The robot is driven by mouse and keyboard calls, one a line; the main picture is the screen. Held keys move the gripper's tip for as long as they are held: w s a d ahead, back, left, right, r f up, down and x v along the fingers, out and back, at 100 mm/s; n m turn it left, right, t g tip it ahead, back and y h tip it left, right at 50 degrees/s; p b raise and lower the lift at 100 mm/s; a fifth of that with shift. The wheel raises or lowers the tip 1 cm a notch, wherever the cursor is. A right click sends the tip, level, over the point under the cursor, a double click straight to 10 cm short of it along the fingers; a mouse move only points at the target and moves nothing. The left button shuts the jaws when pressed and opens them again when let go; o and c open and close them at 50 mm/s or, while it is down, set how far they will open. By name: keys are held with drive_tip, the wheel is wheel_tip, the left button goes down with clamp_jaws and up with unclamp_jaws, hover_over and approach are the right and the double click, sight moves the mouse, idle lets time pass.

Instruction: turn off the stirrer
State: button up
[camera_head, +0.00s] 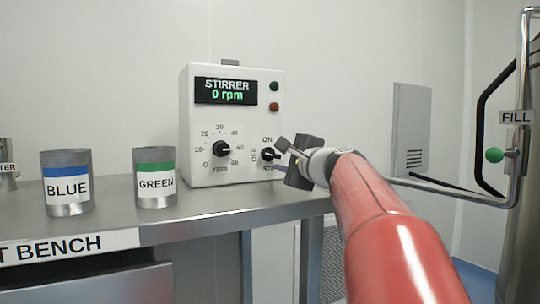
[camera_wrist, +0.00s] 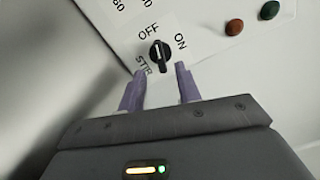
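The white stirrer box (camera_head: 232,115) stands on the bench, and its display (camera_head: 225,91) reads "STIRRER 0 rpm". Its black ON/OFF knob (camera_head: 268,154) is at the lower right of the front face. The knob also shows in the wrist view (camera_wrist: 159,56), where its white mark appears to point toward the OFF label rather than ON. My gripper (camera_head: 281,156) is just right of and in front of the knob. In the wrist view its two purple fingers (camera_wrist: 160,80) are apart with nothing between them, and their tips look just short of the knob.
An rpm dial (camera_head: 221,149) is left of the knob. A green lamp (camera_head: 274,86) and a red lamp (camera_head: 274,107) sit above it. BLUE (camera_head: 67,208) and GREEN (camera_head: 155,200) metal cups stand left on the bench (camera_head: 200,208). A pipe (camera_head: 450,190) runs at right.

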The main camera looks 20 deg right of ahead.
sight(272, 156)
drive_tip(key=w+p, duration=0.1)
drive_tip(key=w, duration=0.5)
drive_tip(key=shift+a, duration=0.15)
drive_tip(key=shift+c, duration=0.4)
clamp_jaws()
drive_tip(key=shift+f, duration=0.1)
